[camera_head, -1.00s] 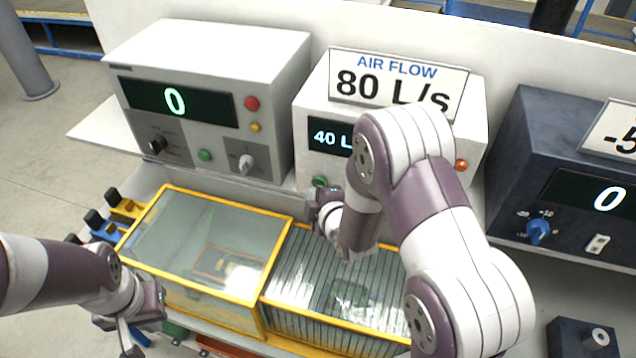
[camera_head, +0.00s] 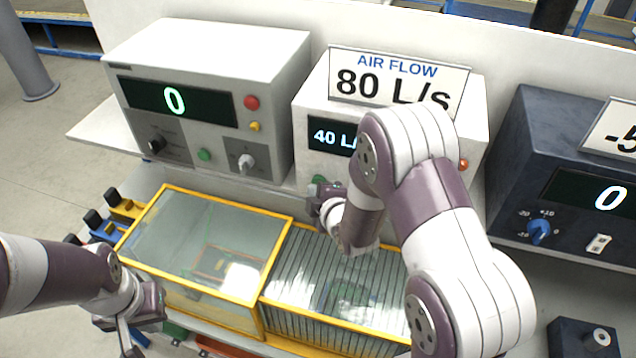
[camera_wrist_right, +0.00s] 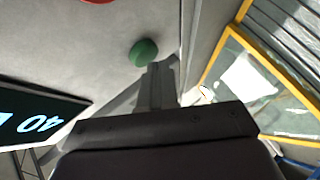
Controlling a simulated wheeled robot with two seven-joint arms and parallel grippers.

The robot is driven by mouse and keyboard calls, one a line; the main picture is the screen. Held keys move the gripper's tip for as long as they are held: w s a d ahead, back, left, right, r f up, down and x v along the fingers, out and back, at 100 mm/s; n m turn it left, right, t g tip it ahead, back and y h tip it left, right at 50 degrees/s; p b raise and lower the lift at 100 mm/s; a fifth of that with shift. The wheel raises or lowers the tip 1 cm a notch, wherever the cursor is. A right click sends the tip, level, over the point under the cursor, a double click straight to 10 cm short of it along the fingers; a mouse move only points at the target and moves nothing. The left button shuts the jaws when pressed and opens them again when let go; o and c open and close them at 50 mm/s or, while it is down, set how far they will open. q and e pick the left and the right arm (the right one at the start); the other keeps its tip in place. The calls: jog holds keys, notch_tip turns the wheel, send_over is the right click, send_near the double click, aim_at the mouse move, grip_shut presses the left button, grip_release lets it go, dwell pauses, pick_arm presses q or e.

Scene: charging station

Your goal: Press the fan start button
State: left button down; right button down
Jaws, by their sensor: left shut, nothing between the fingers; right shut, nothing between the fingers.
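The fan box (camera_head: 311,95) is the white unit with the "AIR FLOW 80 L/s" sign (camera_head: 398,84). Its display (camera_head: 328,136) reads 40 L, the rest hidden behind my right arm. A green button (camera_head: 319,181) sits low on its front; in the right wrist view the green button (camera_wrist_right: 143,52) is close to the fingertips. My right gripper (camera_head: 318,196) is shut and empty, just below the button in the head view; I cannot tell if it touches. The right wrist view shows the shut fingers (camera_wrist_right: 160,75). My left gripper (camera_head: 128,340) is shut and empty at the lower left.
A grey box (camera_head: 200,50) with a 0 display stands left, a dark blue box (camera_head: 530,120) right. A yellow-framed glass case (camera_head: 205,235) and a slatted yellow-framed case (camera_head: 290,262) lie below. A red button (camera_head: 462,165) shows beside my right arm.

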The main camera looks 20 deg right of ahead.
jog(key=shift+w+d, duration=0.2)
jog(key=shift+w, duration=0.1)
dwell(0.5)
dwell(0.4)
jog(key=shift+s+a+b, duration=0.3)
jog(key=shift+s+a, duration=0.15)
jog(key=shift+s, duration=0.25)
jog(key=shift+s+a, duration=0.7)
jog(key=shift+s, duration=0.35)
jog(key=shift+s+a, duration=0.7)
jog(key=shift+s, duration=0.3)
